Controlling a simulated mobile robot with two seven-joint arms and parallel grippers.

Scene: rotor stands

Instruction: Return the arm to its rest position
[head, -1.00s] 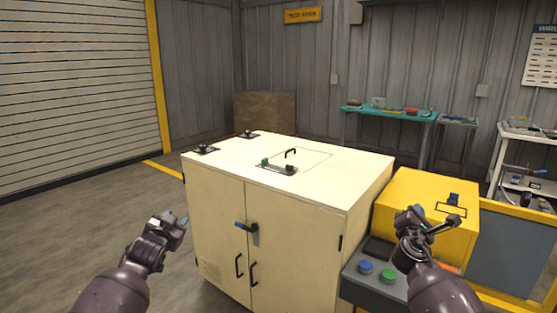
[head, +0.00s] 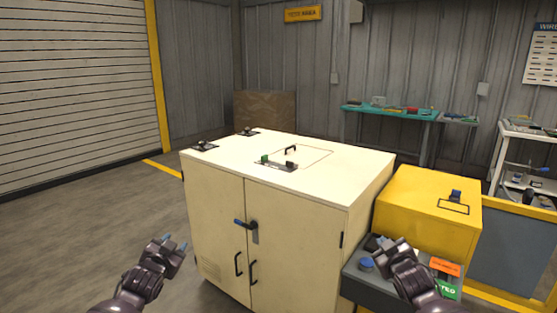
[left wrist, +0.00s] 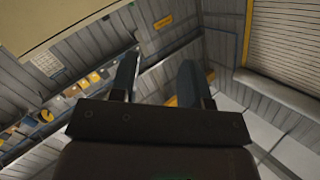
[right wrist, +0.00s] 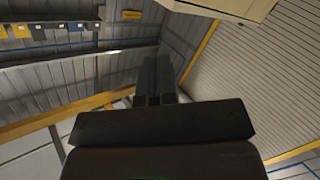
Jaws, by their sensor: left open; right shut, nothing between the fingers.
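My left gripper (head: 176,242) is in front of the cabinet's left side, over the floor, with its fingers apart and empty. Its two separated fingers also show in the left wrist view (left wrist: 158,80). My right gripper (head: 385,244) is over the grey button panel (head: 362,287) to the right of the cabinet. In the right wrist view (right wrist: 157,75) its fingers are together with nothing between them. My right gripper and forearm hide part of the panel. Neither gripper appears to hold anything.
A blue button (head: 366,264) shows on the panel. Open floor (head: 80,225) lies on the left.

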